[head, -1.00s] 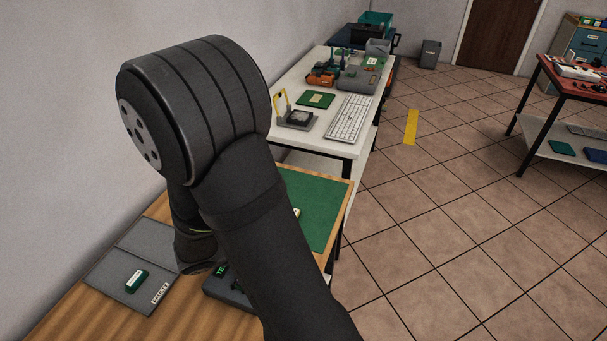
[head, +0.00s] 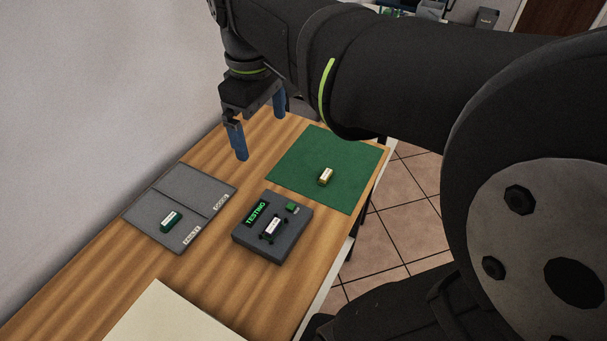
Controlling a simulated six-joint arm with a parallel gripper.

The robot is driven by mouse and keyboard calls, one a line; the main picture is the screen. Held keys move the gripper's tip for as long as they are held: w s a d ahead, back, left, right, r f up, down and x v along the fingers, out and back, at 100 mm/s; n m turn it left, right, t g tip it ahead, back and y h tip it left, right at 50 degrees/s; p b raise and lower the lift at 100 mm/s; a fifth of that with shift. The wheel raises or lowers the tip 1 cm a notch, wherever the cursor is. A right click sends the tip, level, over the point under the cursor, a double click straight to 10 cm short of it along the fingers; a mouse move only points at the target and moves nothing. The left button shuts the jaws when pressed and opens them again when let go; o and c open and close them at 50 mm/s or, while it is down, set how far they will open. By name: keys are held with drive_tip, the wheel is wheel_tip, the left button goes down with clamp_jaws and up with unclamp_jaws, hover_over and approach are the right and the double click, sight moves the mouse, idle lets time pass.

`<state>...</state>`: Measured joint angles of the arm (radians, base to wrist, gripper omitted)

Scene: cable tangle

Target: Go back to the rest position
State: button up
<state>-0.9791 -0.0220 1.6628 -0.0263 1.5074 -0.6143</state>
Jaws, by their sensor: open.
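My gripper (head: 258,131) shows in the head view above the far left part of the wooden bench (head: 95,281). It points down, and its two blue fingers are spread apart with nothing between them. It is beyond the grey two-part tray and left of the green mat, apart from both. My dark arm crosses the top and right of the view and hides what lies behind it.
A green block (head: 171,221) lies on the grey tray (head: 160,188). A tester (head: 259,252) reading "TESTING" holds a white-labelled piece (head: 272,226). A yellowish block (head: 326,176) lies on the green mat (head: 304,146). A pale sheet (head: 170,318) lies at the near edge.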

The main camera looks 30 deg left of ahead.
wheel_tip(320, 180, down, 9)
drive_tip(key=shift+s+f, duration=0.15)
drive_tip(key=shift+s, duration=0.05)
idle(0.3)
idle(0.8)
wheel_tip(320, 180, up, 10)
idle(0.4)
